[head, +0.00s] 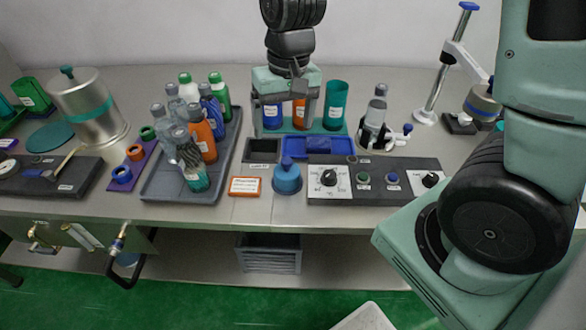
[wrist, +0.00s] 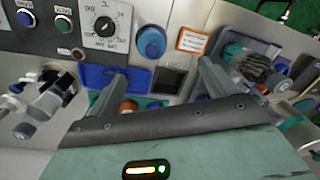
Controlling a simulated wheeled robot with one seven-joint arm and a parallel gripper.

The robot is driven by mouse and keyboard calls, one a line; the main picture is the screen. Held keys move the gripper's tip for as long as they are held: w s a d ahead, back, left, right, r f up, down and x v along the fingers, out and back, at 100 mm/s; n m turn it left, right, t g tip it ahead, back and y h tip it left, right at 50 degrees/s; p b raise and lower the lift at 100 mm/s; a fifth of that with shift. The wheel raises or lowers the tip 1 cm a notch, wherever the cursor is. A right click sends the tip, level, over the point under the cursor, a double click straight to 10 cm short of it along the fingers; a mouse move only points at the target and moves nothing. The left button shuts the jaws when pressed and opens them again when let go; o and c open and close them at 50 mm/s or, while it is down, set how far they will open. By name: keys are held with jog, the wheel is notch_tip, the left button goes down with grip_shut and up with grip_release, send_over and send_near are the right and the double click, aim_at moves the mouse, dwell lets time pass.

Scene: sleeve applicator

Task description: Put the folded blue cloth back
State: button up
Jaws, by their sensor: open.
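A flat blue patch that looks like the folded blue cloth (head: 321,143) lies in a shallow blue tray (head: 288,147), behind the dial panel. I cannot clearly separate cloth from tray. The blue tray also shows in the wrist view (wrist: 92,76), partly hidden by a finger. My gripper (head: 279,122) hangs over the bench, behind and to the left of the blue tray, in front of the cup rack. Its fingers are spread, with nothing visible between them. In the wrist view, the gripper (wrist: 162,82) has a small dark tray (wrist: 169,81) between its fingers.
Blue, orange and teal cups (head: 337,105) stand close behind my gripper. A grey tray (head: 150,188) of bottles is on the left. A blue knobbed object (head: 287,178) and an orange-edged label (head: 245,186) are in front. The dial panel (head: 372,186) is to the right.

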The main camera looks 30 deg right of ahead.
jog(key=s+a+r+n, duration=0.1)
jog(key=s+a+n, duration=0.3)
jog(key=s, duration=0.5)
jog(key=s+a+r+n, duration=0.2)
jog(key=s+a+n, duration=0.3)
jog(key=s, duration=0.4)
jog(key=shift+a+r, duration=0.2)
jog(key=shift+a, duration=0.45)
